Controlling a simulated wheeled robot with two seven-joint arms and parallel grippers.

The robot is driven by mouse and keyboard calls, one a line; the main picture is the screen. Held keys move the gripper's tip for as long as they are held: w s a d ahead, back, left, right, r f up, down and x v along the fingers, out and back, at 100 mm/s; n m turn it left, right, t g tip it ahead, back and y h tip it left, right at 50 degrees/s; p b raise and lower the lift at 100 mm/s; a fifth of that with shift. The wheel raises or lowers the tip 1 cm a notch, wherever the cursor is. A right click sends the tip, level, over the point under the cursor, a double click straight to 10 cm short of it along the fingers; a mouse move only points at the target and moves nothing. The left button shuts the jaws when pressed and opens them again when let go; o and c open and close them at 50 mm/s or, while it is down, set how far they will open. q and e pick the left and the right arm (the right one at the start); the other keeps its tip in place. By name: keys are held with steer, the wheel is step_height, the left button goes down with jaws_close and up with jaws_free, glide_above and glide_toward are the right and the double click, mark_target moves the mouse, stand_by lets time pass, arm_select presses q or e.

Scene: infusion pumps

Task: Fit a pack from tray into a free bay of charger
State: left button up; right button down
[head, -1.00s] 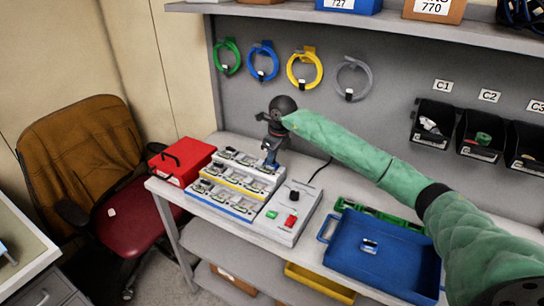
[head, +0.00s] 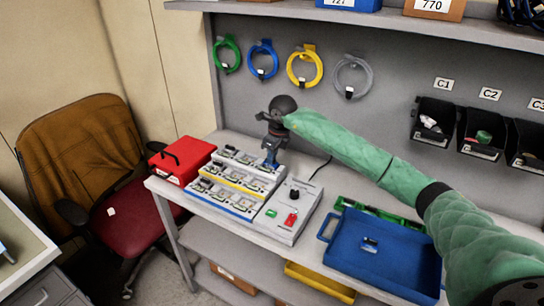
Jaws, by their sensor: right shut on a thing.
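The charger (head: 208,201) is a stepped white unit on the bench with rows of bays edged in blue and yellow; several bays hold packs. My right gripper (head: 271,158) points down at the back right end of the charger's top row. It is shut on a pack, which is small, mostly hidden by the fingers and hard to make out; I cannot tell whether it is seated in a bay. The blue tray (head: 385,272) lies to the right on the bench with one small pack (head: 370,243) in it. My left gripper is not in view.
A grey control box (head: 290,216) with a green and a red button adjoins the charger's right side. A red case (head: 180,160) stands to its left. A green rack (head: 375,212) lies behind the tray. Coiled cables and black bins (head: 433,122) hang on the back panel.

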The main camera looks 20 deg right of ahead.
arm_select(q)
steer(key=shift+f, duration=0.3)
arm_select(e)
steer(key=shift+f, duration=0.15)
steer(key=c, duration=1.4)
jaws_free()
